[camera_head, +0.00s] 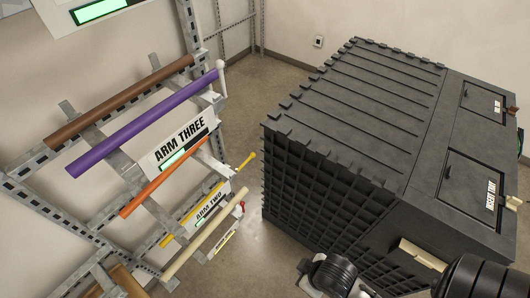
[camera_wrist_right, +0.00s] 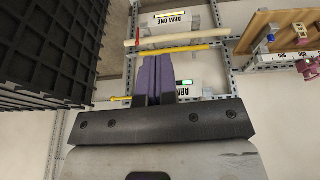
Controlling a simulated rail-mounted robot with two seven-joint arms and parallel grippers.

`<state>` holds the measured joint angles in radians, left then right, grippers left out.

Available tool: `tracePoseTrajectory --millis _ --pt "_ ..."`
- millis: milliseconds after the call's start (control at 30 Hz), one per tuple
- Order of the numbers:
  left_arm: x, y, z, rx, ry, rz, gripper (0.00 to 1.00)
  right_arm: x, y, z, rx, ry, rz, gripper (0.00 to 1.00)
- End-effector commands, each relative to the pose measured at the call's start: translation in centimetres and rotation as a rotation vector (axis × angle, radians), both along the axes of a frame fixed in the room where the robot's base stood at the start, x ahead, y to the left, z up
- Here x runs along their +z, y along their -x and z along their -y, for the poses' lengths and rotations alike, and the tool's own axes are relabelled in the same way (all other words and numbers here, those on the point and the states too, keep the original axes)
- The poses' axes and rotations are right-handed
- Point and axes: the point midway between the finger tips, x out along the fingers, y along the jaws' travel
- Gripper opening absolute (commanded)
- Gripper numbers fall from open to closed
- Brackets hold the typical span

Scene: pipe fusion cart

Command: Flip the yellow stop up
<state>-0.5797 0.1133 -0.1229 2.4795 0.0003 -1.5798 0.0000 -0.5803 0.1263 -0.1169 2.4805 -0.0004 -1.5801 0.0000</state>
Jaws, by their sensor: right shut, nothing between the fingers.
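The yellow stop (camera_head: 246,162) is a thin rod with a small knob at the free end of the ARM TWO rack arm. It sticks outward at a slant rather than standing upright. In the right wrist view the yellow stop (camera_wrist_right: 121,98) shows just left of the fingers. My right gripper (camera_wrist_right: 158,60) has its purple-grey fingers together, empty, over the rack arms. Whether it touches the stop I cannot tell. The ARM TWO sign (camera_head: 209,204) is below the ARM THREE sign (camera_head: 181,142). My left gripper is not in view.
A white stop (camera_head: 221,72) stands at the purple pipe's (camera_head: 145,122) end, and a red stop (camera_head: 242,205) is on the lowest arm. Orange (camera_head: 163,176) and yellow (camera_wrist_right: 190,50) pipes lie nearby. A large dark ribbed cabinet (camera_head: 350,110) stands right; floor (camera_head: 240,115) shows between.

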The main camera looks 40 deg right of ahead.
Motion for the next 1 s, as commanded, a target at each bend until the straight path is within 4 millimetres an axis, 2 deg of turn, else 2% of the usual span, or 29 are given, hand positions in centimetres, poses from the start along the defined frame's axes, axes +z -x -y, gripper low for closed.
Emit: tracePoseTrajectory --millis 333,400,467,567,667,800,1000 --pt "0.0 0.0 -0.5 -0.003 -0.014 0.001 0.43 0.0 0.0 -0.4 0.0 -0.012 -0.001 0.0" --pt "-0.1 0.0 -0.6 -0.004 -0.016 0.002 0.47 0.0 -0.1 -0.5 -0.002 -0.014 0.001 0.0" --pt "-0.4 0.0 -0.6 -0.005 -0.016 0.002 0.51 -0.4 -0.4 -0.4 -0.001 -0.012 0.01 0.0" --pt "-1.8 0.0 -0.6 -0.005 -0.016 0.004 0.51 -2.3 -1.7 -0.1 0.001 -0.014 0.055 0.0" --pt "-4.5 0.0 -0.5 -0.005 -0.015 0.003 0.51 -5.5 -4.5 0.4 0.005 -0.022 0.151 0.0" --pt "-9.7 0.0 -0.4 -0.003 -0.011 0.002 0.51 -11.1 -10.4 1.6 0.008 -0.051 0.361 0.0" --pt "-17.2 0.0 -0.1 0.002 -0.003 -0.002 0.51 -17.1 -19.0 4.5 0.006 -0.116 0.701 0.0"
